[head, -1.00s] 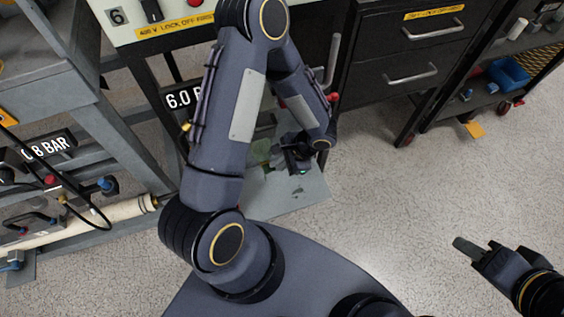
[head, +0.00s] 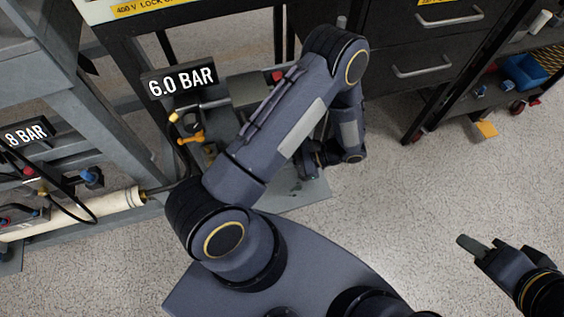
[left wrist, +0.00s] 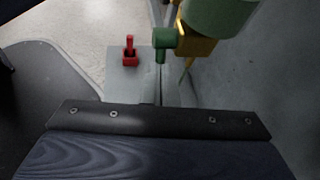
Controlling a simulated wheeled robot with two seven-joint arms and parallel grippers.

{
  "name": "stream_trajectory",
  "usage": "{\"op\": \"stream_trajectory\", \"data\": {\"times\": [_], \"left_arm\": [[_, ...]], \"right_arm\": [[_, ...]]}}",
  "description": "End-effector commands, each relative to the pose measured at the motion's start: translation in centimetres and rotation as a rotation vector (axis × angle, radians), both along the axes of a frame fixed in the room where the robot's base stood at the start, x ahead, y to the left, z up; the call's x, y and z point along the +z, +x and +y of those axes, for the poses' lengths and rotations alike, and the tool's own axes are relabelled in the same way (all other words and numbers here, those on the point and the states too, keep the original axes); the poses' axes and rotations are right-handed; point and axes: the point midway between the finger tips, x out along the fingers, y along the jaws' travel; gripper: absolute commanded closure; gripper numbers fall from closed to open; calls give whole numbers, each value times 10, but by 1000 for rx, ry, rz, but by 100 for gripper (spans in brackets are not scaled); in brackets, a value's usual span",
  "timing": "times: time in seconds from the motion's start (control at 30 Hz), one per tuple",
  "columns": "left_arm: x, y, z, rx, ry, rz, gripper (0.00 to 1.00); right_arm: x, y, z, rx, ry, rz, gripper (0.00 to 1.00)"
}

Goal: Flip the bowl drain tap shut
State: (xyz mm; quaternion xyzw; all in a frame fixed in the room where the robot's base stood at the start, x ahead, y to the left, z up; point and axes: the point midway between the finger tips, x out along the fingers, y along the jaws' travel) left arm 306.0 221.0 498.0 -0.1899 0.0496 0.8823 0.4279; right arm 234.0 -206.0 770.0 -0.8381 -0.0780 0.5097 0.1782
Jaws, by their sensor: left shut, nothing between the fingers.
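In the left wrist view a green cylindrical bowl (left wrist: 222,14) sits at the top right, with a brass block (left wrist: 198,42) beside it. A small green knob-like fitting (left wrist: 165,40) sticks out left of the brass block; I cannot tell whether this is the drain tap or how it is set. My left gripper (head: 314,158) is low by the grey floor plate in the head view, partly hidden by my arm. It is shut and empty, below the bowl fittings in the left wrist view. My right gripper (head: 474,247) hangs far from the bowl, at the lower right.
A red upright piece (left wrist: 130,52) stands on a grey plate (left wrist: 117,82). A 6.0 BAR sign (head: 179,82) hangs above an orange handle (head: 191,137). A white cylinder (head: 85,213) lies left.

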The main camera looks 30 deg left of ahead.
Motion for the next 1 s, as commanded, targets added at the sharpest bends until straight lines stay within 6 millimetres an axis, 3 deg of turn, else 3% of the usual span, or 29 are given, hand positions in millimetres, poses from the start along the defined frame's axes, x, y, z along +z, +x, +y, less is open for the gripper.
{"op": "stream_trajectory", "data": {"times": [0.3, 1.0], "left_arm": [[-13, -4, 4, 0, 19, 23, 100], [-19, -9, 8, 1, 19, 22, 100]], "right_arm": [[-15, 0, 0, 0, 0, 0, 64], [-20, 0, 0, 0, 0, 0, 64]]}}
